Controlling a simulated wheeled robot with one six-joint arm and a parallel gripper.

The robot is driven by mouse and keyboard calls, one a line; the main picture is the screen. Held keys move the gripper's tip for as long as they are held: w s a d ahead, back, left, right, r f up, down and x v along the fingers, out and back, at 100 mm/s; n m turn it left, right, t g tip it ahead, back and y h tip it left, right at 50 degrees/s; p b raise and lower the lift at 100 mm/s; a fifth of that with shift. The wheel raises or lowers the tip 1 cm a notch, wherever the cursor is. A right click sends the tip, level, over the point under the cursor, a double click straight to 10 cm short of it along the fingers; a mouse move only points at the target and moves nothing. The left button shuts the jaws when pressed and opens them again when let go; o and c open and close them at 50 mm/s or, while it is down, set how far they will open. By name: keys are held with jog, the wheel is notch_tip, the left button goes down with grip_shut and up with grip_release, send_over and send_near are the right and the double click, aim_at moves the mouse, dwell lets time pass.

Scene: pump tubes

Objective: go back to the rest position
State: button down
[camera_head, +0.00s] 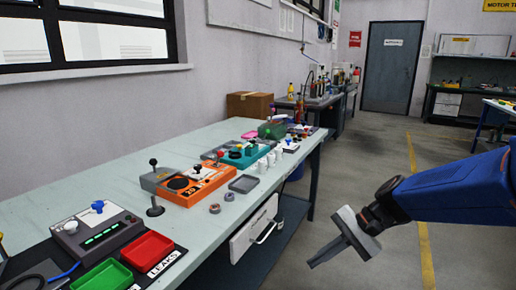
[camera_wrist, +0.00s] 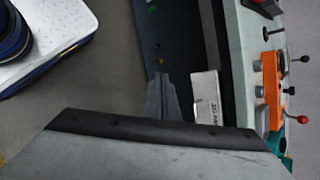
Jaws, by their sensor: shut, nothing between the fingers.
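My gripper (camera_head: 328,252) is at the right in the head view, at the end of my blue arm, over the open floor in front of the bench (camera_head: 216,198). Its fingers are shut with nothing between them and point down to the left, clear of the bench. In the wrist view the shut fingers (camera_wrist: 161,82) stick up past the dark edge of the gripper body.
The bench top holds an orange device (camera_head: 193,185), a grey device with a blue knob (camera_head: 98,228), a red tray (camera_head: 147,250) and a green tray (camera_head: 103,275). A white box with a handle (camera_head: 254,228) hangs below the bench edge. The floor (camera_head: 380,165) behind my arm is clear.

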jog(key=s+d+r+n+t+h, duration=0.2)
jog(key=s+d+n+t+h, duration=0.2)
jog(key=s+d+n+h, duration=0.4)
jog(key=s+d, duration=0.5)
jog(key=s, duration=0.1)
jog(key=shift+h, duration=0.4)
